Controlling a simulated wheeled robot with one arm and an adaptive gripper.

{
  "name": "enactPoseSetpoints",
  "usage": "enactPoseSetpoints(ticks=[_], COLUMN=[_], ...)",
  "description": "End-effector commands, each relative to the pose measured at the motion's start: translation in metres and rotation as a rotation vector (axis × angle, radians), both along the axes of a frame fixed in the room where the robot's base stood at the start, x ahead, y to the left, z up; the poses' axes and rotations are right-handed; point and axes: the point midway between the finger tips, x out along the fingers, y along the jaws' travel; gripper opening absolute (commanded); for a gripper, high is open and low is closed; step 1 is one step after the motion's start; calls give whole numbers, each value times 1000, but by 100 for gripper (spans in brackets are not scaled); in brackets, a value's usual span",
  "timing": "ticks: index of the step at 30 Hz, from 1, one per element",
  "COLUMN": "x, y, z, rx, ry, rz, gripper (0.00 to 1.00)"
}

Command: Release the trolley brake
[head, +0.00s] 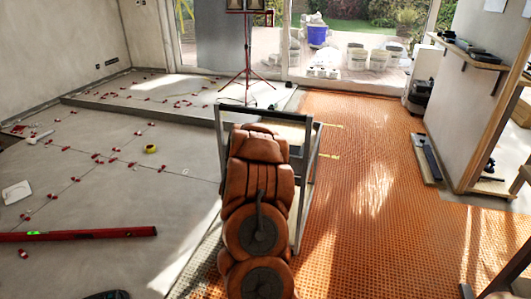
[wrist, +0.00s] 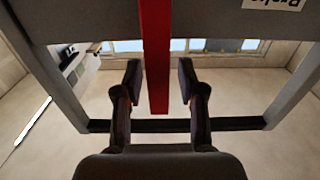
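The red brake lever (wrist: 156,60) hangs down the middle of the wrist view, from a grey bar of the trolley (wrist: 85,22). A label (wrist: 272,4) on that bar shows upside down and seems to read "Brake". My gripper (wrist: 159,78) is open, with one finger on each side of the lever. A gap shows at the right finger; the left finger is very close, and I cannot tell if it touches. In the head view the trolley's grey frame (head: 262,115) stands behind my arm. My arm hides the lever and my gripper there.
Pale tiles with red levelling clips (head: 75,179) cover the left floor, with a red spirit level (head: 80,234) and yellow tape roll (head: 150,149). Orange matting (head: 365,180) is largely clear on the right. A red tripod (head: 247,70) and buckets (head: 357,58) stand at the back.

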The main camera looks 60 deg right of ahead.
Motion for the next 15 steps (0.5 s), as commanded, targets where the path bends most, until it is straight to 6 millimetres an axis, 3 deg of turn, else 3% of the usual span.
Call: enactPoseSetpoints(ticks=[10, 15], x=[0, -3], y=[1, 11], z=[0, 0], rx=[0, 2], ry=[-1, 0], rz=[-1, 0], gripper=[46, 46])
